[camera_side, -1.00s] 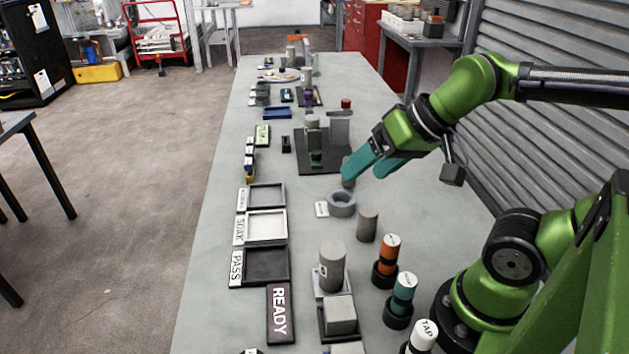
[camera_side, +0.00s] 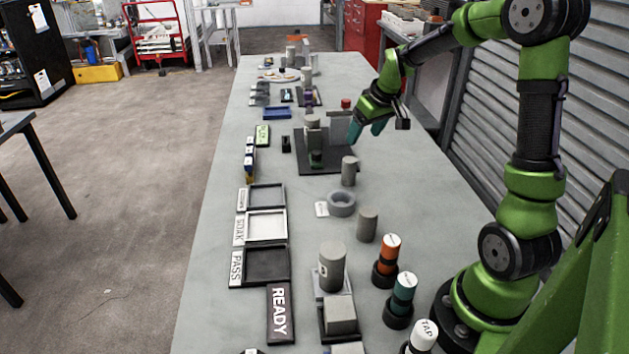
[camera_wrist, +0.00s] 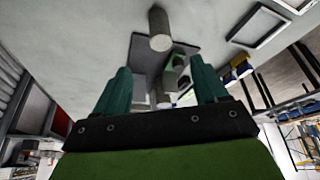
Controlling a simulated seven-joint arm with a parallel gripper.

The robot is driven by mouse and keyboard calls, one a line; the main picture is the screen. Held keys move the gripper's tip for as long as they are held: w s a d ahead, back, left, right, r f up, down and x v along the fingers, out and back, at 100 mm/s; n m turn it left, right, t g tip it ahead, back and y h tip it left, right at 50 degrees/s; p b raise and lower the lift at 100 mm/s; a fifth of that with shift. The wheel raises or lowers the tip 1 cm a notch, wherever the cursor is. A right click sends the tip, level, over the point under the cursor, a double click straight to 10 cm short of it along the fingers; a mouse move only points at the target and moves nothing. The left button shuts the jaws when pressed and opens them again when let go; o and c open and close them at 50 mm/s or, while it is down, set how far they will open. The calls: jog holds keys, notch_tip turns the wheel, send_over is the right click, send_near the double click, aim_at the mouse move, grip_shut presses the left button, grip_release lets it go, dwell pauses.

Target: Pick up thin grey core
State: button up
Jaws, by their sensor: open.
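Several plain grey cylinders stand on the bench, and I cannot tell for sure which is the thin grey core. A slim grey cylinder (camera_side: 349,171) stands upright just in front of the dark fixture plate (camera_side: 318,169), and a grey cylinder (camera_wrist: 160,28) shows near the top of the wrist view. Another grey cylinder (camera_side: 367,224) stands nearer, beside a grey ring (camera_side: 342,203). My gripper (camera_side: 366,130) is open and empty, above the bench beside the fixture's upright block (camera_side: 341,129). Its teal fingers (camera_wrist: 162,75) are spread apart in the wrist view.
A thicker grey cylinder (camera_side: 331,267) stands on a holder at the front. Orange (camera_side: 388,255) and teal (camera_side: 403,293) labelled cylinders stand to its right. Framed trays (camera_side: 267,265) line the left. A red-topped item (camera_side: 346,104) stands behind the fixture.

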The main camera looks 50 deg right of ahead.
aim_at(347, 171)
jog(key=x, duration=1.6)
jog(key=shift+s+a+f, duration=0.2)
jog(key=shift+f, duration=0.05)
jog(key=shift+r, duration=0.1)
jog(key=c, duration=1.2)
